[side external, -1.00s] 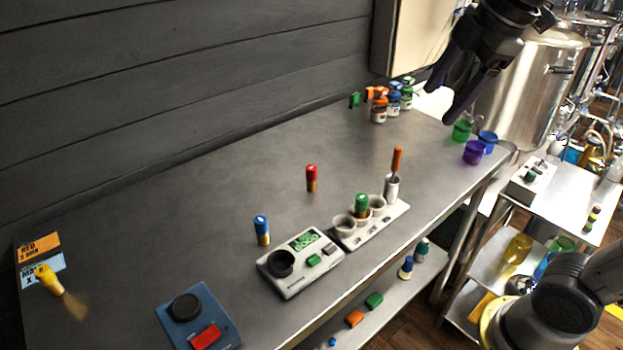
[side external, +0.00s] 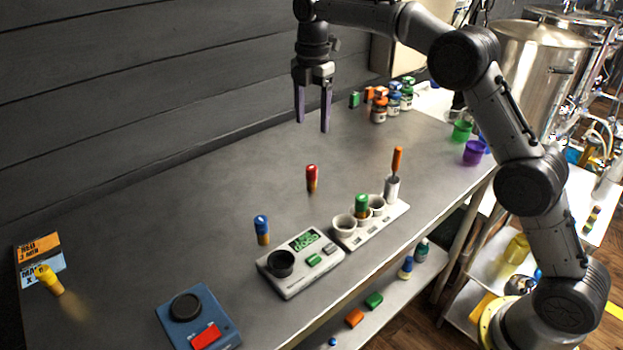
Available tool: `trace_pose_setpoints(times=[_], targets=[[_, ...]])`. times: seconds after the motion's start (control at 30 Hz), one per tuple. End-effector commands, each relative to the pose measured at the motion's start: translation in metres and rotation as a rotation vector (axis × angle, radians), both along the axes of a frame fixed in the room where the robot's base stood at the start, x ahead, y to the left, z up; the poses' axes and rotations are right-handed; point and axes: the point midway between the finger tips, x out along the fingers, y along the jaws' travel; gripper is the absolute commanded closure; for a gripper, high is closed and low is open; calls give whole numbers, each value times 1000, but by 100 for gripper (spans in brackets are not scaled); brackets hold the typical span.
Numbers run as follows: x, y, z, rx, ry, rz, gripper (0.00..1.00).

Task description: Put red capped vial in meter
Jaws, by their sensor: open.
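The red capped vial (side external: 312,178) stands upright on the steel table, behind the white devices. My gripper (side external: 312,126) is open and empty, pointing down. In the picture it is above the red capped vial, with a clear gap between them.
A blue capped vial (side external: 262,230) stands close behind the meter. A white rack (side external: 372,224) with cups holds a green capped vial (side external: 362,205). A blue device (side external: 198,322) with a red button is at front left. A yellow capped vial (side external: 48,279) is far left. Bottles (side external: 393,100) stand at the back.

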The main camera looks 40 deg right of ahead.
Motion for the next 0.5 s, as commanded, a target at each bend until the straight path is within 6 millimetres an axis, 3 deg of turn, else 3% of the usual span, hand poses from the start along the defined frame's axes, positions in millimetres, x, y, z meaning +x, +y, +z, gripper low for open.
trace_pose_setpoints(times=[0.5], targets=[[0, 1, -81, 0, 11, 0, 31]])
